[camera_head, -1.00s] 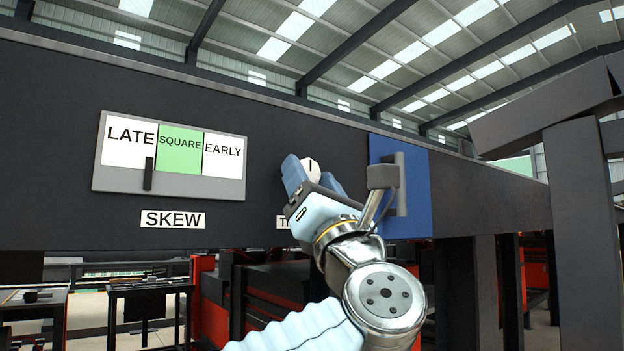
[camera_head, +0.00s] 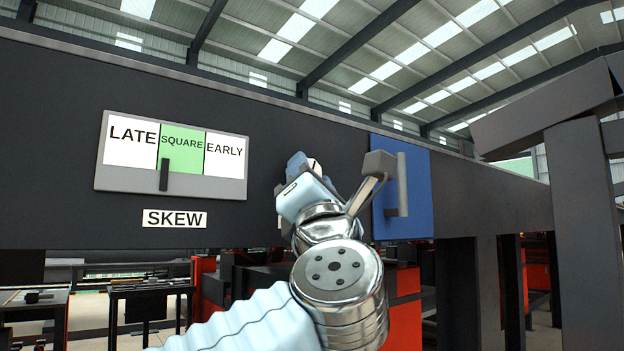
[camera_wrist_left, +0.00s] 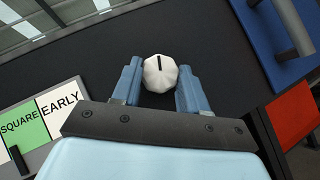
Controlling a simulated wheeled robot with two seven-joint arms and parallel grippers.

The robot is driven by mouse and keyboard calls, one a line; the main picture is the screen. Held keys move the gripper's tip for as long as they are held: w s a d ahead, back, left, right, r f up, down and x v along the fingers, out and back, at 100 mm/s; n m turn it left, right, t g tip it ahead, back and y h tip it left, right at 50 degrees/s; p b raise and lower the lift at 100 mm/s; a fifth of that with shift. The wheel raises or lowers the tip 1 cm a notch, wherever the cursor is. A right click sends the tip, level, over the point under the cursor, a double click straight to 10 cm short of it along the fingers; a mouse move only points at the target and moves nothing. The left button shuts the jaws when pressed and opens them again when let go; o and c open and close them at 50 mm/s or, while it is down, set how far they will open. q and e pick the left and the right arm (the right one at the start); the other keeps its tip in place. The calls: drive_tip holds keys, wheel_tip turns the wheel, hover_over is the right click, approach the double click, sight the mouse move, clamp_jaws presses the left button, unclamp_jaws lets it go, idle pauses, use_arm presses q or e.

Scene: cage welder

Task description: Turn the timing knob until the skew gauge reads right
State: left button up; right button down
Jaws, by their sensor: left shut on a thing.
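The white faceted timing knob (camera_wrist_left: 160,74) with a black mark sits on the dark panel. Only a sliver of the knob (camera_head: 315,166) shows in the head view. My left gripper (camera_head: 306,165) is shut on the knob, with one blue finger on each side in the left wrist view (camera_wrist_left: 159,68). The knob's mark points up in that view. The skew gauge (camera_head: 172,185) has LATE, SQUARE and EARLY zones. Its black pointer (camera_head: 164,174) stands in the green SQUARE zone, near the LATE side. My right gripper is not in view.
A blue panel (camera_head: 417,165) with a grey upright handle (camera_head: 402,184) is close to the right of my left wrist. A SKEW label (camera_head: 174,218) is under the gauge. Dark steel posts (camera_head: 585,220) stand at the far right.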

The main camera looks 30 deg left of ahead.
use_arm(q)
drive_tip(key=shift+r+m+t+h+p, duration=0.1)
drive_tip(key=shift+m+t+h+p, duration=0.3)
drive_tip(key=shift+m+h, duration=1.1)
drive_tip(key=shift+m, duration=0.4)
drive_tip(key=o, duration=1.1)
drive_tip(key=shift+c, duration=0.2)
drive_tip(key=b+v, duration=0.4)
drive_tip(key=v, duration=1)
